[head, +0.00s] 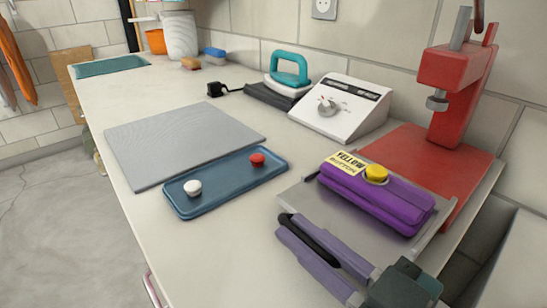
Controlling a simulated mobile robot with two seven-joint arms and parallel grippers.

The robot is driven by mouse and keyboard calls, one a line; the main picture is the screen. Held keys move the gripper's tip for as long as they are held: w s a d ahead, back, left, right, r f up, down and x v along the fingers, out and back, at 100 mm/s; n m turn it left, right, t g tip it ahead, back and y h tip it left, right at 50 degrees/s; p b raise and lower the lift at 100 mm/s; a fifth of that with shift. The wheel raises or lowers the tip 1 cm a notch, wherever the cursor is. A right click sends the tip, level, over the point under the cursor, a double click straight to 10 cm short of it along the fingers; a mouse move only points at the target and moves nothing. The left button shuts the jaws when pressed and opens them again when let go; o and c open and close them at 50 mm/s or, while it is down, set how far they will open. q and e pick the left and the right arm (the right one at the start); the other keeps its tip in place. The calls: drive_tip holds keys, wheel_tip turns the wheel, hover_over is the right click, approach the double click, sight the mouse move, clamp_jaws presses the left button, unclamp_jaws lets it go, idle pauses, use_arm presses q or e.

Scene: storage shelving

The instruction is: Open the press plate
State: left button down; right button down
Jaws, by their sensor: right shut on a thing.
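A grey metal plate (302,200) lies at the right front of the worktop, in front of the red press (453,85) and its red base (408,150). A purple block (375,198) with a yellow button (376,173) and a "YELLOW BUTTON" label rests on this plate. My right gripper (288,224) comes in from the lower right. Its fingers are shut on a black handle (312,237) at the plate's front edge. How the handle joins the plate is hidden. My left gripper is not in view.
A blue tray (222,190) with a red and a white knob lies left of the plate. Behind it are a grey mat (180,142), a white control box (342,106) and a teal-handled iron (288,72). The worktop's front edge borders open floor.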

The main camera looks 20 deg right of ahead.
drive_tip(key=c, duration=0.9)
unclamp_jaws()
drive_tip(key=shift+s, duration=0.1)
drive_tip(key=v, duration=0.9)
drive_tip(key=shift+s+d, duration=0.25)
drive_tip(key=shift+s, duration=0.1)
